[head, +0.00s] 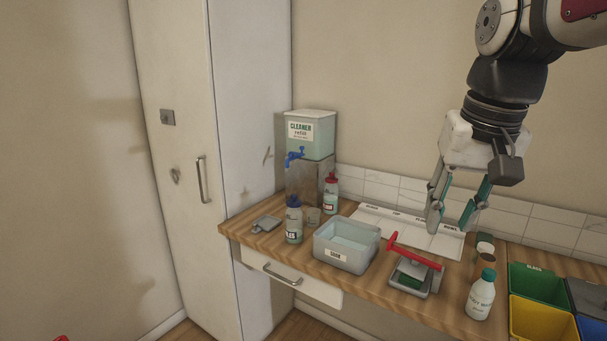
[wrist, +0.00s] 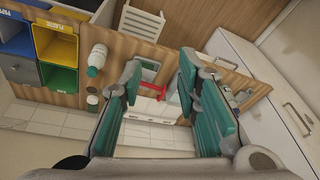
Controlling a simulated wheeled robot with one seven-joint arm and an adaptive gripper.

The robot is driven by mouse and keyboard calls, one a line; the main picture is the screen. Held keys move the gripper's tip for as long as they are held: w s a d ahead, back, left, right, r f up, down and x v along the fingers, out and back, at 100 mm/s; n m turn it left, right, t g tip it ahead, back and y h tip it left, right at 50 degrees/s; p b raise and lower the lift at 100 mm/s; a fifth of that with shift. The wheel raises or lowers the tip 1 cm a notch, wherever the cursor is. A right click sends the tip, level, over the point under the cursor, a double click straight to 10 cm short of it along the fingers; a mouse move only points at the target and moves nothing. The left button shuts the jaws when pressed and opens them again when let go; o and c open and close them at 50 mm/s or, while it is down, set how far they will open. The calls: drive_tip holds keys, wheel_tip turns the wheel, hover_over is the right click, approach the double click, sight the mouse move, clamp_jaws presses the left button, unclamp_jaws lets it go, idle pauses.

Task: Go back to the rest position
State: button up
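My gripper (head: 451,222) hangs from the arm at the upper right of the head view, pointing down above the back of the wooden counter (head: 385,305). Its two teal-padded fingers are apart with nothing between them. In the wrist view the open gripper (wrist: 160,78) frames the counter, and the red handle (wrist: 186,94) shows beyond the fingers. The gripper appears clear of everything on the counter.
A white paper sheet (head: 400,232) lies below the gripper. A soap tub (head: 346,262), a red-handled tool (head: 412,252), a white bottle (head: 481,296) and coloured bins (head: 538,281) stand around. The cleaner dispenser (head: 311,135) is beside a tall cabinet (head: 175,130).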

drive_tip(key=s+f+n+p, duration=0.1)
drive_tip(key=s+f, duration=0.2)
drive_tip(key=s, duration=0.6)
drive_tip(key=s+a+f+n+t+p, duration=0.1)
drive_tip(key=s+f, duration=0.3)
drive_tip(key=s, duration=0.4)
drive_tip(key=shift+s+a, duration=0.15)
drive_tip(key=shift+s, duration=0.2)
